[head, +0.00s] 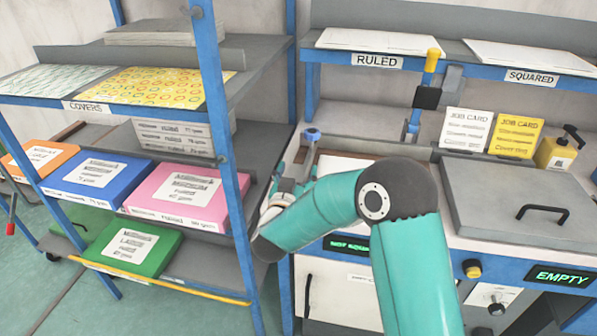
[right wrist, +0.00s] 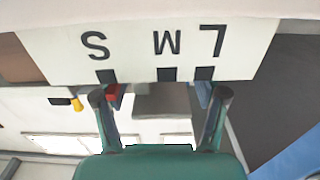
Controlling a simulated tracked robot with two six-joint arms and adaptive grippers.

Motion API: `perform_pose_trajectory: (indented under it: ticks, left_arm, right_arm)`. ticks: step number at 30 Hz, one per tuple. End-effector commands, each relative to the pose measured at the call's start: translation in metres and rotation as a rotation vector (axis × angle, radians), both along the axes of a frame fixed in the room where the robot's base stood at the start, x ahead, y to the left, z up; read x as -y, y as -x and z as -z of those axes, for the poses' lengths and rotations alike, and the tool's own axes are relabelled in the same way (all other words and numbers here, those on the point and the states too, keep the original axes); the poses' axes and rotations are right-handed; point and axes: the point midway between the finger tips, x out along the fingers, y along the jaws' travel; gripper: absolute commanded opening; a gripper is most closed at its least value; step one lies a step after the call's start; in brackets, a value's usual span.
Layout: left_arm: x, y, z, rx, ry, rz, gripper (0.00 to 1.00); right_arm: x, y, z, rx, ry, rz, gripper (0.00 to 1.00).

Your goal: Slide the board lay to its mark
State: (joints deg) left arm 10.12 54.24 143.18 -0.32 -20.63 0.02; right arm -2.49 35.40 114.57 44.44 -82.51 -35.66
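In the right wrist view, a white scale strip (right wrist: 135,55) shows S, M and L upside down, each letter with a black square by it. My right gripper (right wrist: 160,93) has its two fingers spread wide below the strip. A grey block (right wrist: 160,103) shows between them, perhaps the board lay; I cannot be sure. A small red piece (right wrist: 113,95) is by the left finger and a blue piece (right wrist: 203,92) by the right; contact is unclear. In the head view my right arm covers most of this spot and its gripper. My left gripper is not in view.
The blue-framed rack (head: 235,150) with pink (head: 178,210), blue (head: 95,196) and green (head: 130,262) packs stands close left of my right arm. A grey lid (head: 515,195) with a black handle is at right.

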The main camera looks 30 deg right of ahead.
Motion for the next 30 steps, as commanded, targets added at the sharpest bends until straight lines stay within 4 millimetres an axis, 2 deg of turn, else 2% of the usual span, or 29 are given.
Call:
perform_pose_trajectory:
  ticks: [11,24,30]
  left_arm:
    - [0.0,0.0,-0.001,0.0,0.0,0.0,0.4]
    - [0.0,0.0,0.0,0.0,0.0,0.0,0.4]
    - [0.0,0.0,0.0,0.0,0.0,0.0,0.4]
  right_arm:
    - [-0.007,0.005,0.0,0.001,0.001,-0.003,0.72]
    - [-0.065,0.061,0.001,-0.001,0.001,-0.006,0.72]
    - [-0.082,0.079,0.001,-0.001,-0.001,-0.004,0.72]
